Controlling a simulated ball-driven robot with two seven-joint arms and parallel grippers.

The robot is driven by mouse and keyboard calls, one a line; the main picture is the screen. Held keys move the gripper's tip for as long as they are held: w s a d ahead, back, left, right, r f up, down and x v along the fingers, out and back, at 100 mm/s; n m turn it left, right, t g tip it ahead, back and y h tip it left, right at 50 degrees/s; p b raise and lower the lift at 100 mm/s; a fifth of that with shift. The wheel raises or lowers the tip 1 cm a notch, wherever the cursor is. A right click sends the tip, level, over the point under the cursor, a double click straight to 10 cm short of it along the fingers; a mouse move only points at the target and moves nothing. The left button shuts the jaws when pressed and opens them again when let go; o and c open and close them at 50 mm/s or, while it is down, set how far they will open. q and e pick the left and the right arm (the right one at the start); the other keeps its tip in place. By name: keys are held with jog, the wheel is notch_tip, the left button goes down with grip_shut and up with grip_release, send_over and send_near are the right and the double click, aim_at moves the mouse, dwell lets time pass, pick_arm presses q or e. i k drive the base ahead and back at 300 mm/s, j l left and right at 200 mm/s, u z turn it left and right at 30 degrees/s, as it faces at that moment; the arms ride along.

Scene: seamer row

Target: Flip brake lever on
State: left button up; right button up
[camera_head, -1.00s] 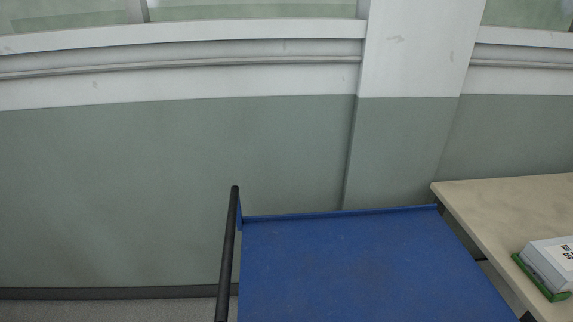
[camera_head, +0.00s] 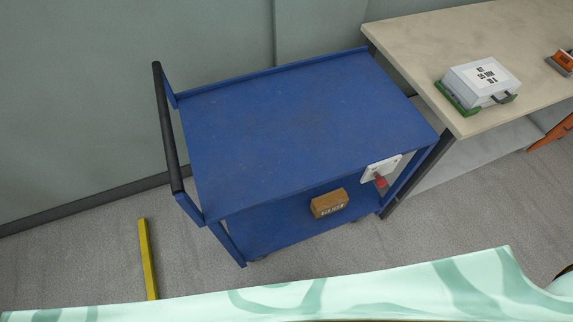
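A white plate with a red lever (camera_head: 381,180) is on the front right side of the blue cart (camera_head: 290,118), just below its top shelf. I take this red part to be the brake lever; it is small and appears to point downward, but its exact setting is hard to tell. Neither of my grippers is in view.
A brown box (camera_head: 329,203) sits on the cart's lower shelf. The cart's black handle (camera_head: 167,125) is at its left. A beige table (camera_head: 440,42) stands right of the cart, holding a grey case (camera_head: 478,83). A yellow floor strip (camera_head: 147,258) lies at lower left.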

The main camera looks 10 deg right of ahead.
aim_at(381, 183)
jog(key=z, duration=1.3)
